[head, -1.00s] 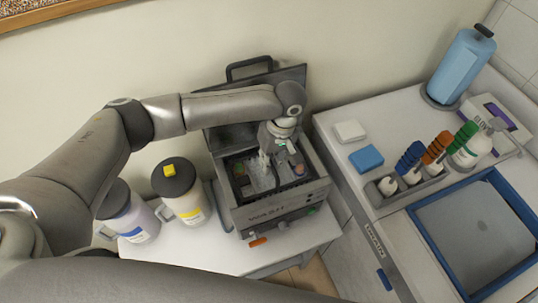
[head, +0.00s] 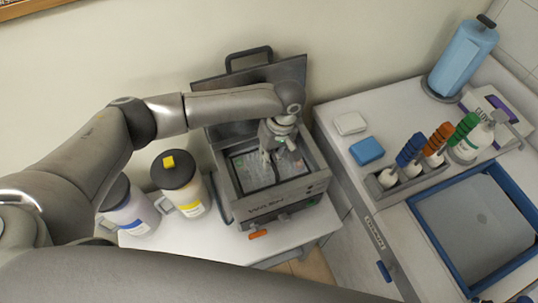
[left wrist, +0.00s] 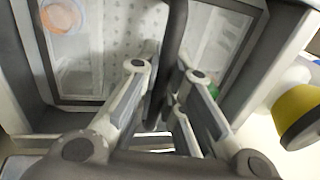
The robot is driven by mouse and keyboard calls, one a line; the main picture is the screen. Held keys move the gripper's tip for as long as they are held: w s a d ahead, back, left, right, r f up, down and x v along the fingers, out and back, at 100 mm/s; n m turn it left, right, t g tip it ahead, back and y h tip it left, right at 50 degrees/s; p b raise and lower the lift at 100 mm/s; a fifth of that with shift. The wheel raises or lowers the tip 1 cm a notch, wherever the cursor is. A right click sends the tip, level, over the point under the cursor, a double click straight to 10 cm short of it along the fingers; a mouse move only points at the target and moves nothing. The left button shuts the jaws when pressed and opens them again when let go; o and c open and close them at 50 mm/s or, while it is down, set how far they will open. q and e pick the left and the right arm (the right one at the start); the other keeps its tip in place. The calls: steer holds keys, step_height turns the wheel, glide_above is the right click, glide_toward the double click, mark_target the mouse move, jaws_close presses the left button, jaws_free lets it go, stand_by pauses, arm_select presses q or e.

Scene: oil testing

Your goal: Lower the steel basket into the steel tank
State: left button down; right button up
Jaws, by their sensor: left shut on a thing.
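The steel tank (head: 288,196) is a grey box fryer on the small white table, its dark lid raised at the back. The steel basket (head: 252,172) is within the tank's opening, seen from above; how deep it sits I cannot tell. My left gripper (head: 270,152) reaches down over the opening. In the left wrist view the gripper (left wrist: 165,85) is shut on the basket's dark upright handle (left wrist: 173,45). Pale perforated metal (left wrist: 124,35) shows behind the fingers, inside the dark frame. My right gripper is not in view.
Two jugs, one with a yellow lid knob (head: 172,168) and one with a blue label (head: 130,215), stand left of the tank. The right counter holds a blue sponge (head: 366,151), colour-handled tools (head: 411,150) and a blue-rimmed tray (head: 425,230).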

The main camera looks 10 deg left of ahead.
arm_select(q)
steer(key=shift+f, duration=1.05)
steer(key=c, duration=1.5)
jaws_free()
steer(key=r, duration=0.4)
steer(key=d+r, duration=0.1)
steer(key=r, duration=0.3)
steer(key=w+d+r, duration=0.1)
steer(key=r, duration=0.2)
steer(key=shift+w+r, duration=0.1)
steer(key=shift+r, duration=0.3)
